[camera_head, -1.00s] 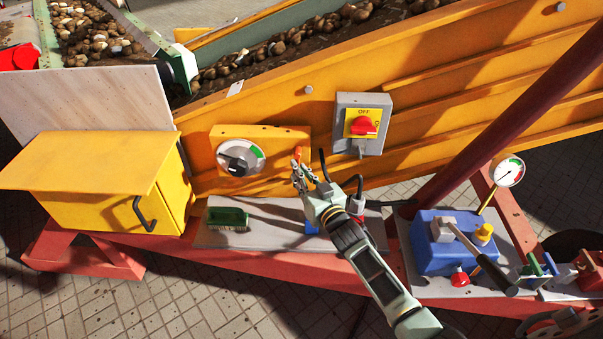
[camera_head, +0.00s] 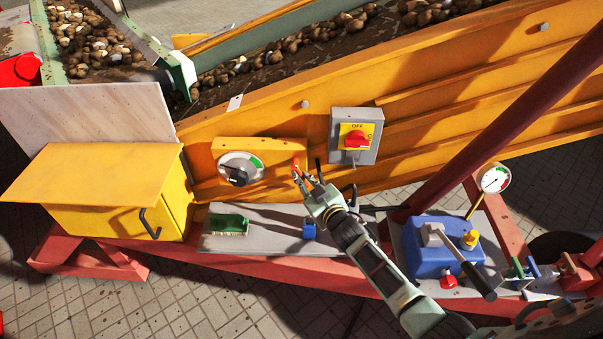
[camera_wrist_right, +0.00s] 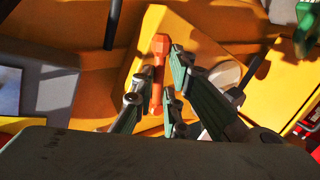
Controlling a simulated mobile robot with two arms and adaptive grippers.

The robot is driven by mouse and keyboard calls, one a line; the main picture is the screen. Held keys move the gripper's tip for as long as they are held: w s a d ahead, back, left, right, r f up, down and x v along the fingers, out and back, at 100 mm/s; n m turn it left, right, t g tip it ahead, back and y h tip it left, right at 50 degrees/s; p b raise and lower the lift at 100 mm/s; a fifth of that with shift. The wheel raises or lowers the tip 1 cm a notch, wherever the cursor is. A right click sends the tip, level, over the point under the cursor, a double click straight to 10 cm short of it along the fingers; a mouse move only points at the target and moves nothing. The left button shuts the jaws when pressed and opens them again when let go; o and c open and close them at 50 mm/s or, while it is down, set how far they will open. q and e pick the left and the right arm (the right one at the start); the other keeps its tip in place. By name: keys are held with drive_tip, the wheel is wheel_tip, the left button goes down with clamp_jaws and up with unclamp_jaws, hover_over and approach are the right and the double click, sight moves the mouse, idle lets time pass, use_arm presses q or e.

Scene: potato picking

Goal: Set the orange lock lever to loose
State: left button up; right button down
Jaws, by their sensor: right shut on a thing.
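The orange lock lever (camera_head: 296,163) is a short orange bar at the right end of the yellow dial panel (camera_head: 262,145). In the right wrist view the lever (camera_wrist_right: 158,70) stands between the green-padded fingers, in front of the yellow panel. My right gripper (camera_head: 301,178) is shut on the lever; its fingers (camera_wrist_right: 152,98) hide part of the lever's lower end. No loose or locked marking can be read. My left gripper is out of view.
A grey switch box (camera_head: 369,117) with a red knob is right of the lever. Below are a green brush (camera_head: 229,224) and a blue block (camera_head: 309,231) on a grey shelf (camera_head: 262,242). A yellow cabinet (camera_head: 110,217) stands left, a blue pump unit (camera_head: 425,262) right.

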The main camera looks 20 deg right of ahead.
drive_tip(key=r+n+g+h+p, duration=0.1)
drive_tip(key=p, duration=0.1)
drive_tip(key=d+r+n+h+p, duration=0.1)
drive_tip(key=n+p, duration=0.1)
drive_tip(key=p, duration=0.1)
drive_tip(key=r+n+g+h+p, duration=0.1)
drive_tip(key=n+p, duration=0.1)
drive_tip(key=p, duration=0.1)
drive_tip(key=shift+s+d+r+g, duration=0.15)
drive_tip(key=shift+s+d+g, duration=0.15)
drive_tip(key=shift+s+d+r+n+g+h+p, duration=0.1)
drive_tip(key=shift+r+n+g+h+p, duration=0.3)
drive_tip(key=shift+n+h+p, duration=0.3)
drive_tip(key=shift+r+n+g+h+p, duration=0.4)
drive_tip(key=shift+n+h+p, duration=0.2)
drive_tip(key=shift+n+p, duration=0.15)
drive_tip(key=c, duration=1.8)
unclamp_jaws()
drive_tip(key=shift+f, duration=0.1)
drive_tip(key=shift+c, duration=0.2)
drive_tip(key=v, duration=1.2)
